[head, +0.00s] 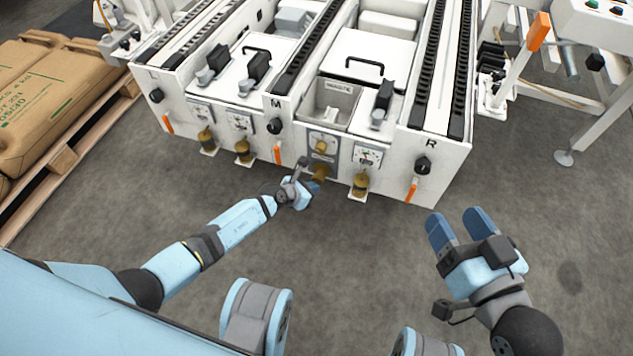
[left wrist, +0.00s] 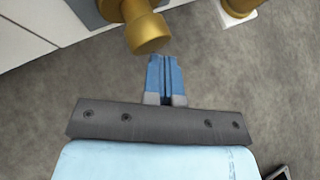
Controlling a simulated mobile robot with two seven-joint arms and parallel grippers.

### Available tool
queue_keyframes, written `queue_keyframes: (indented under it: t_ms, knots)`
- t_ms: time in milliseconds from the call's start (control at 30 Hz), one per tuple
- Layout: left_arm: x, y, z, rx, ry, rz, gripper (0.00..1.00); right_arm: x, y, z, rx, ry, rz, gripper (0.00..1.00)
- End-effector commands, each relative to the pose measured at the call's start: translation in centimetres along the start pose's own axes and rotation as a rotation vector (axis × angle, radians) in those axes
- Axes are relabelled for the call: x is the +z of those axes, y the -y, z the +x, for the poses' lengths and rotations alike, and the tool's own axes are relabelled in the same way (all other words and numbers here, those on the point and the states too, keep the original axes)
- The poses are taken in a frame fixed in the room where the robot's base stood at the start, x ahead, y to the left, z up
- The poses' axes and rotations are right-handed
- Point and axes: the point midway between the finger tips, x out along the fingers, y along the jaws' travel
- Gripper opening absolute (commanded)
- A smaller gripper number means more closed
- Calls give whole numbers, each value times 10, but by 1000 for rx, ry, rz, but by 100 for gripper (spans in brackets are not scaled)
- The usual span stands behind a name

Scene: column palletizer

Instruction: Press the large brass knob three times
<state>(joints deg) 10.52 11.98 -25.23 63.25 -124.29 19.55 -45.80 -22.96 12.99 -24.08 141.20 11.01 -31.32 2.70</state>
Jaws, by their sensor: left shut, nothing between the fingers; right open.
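The large brass knob (head: 321,172) sticks out low from a grey plate on the front of the white machine. It also shows at the top of the left wrist view (left wrist: 148,32), with its round end facing out. My left gripper (head: 308,184) is at the knob, its blue fingers shut together and empty. In the left wrist view the fingertips (left wrist: 161,62) are just below and right of the knob's end; I cannot tell whether they touch it. My right gripper (head: 460,226) is open and empty over the floor at the right, away from the machine.
Smaller brass fittings (head: 242,150) stand along the machine's (head: 435,170) front, one (head: 360,185) right of the knob. Black knobs and orange levers (head: 411,190) also stick out there. A pallet (head: 75,150) with sacks is at the left. The floor in front is clear.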

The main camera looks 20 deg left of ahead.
Motion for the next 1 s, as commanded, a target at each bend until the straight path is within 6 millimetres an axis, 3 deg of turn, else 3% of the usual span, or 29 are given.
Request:
queue_keyframes:
  t_ms: [1000]
  knots:
    - [8,-6,9,0,2,0,0,6,-2,1,1,3,0,61]
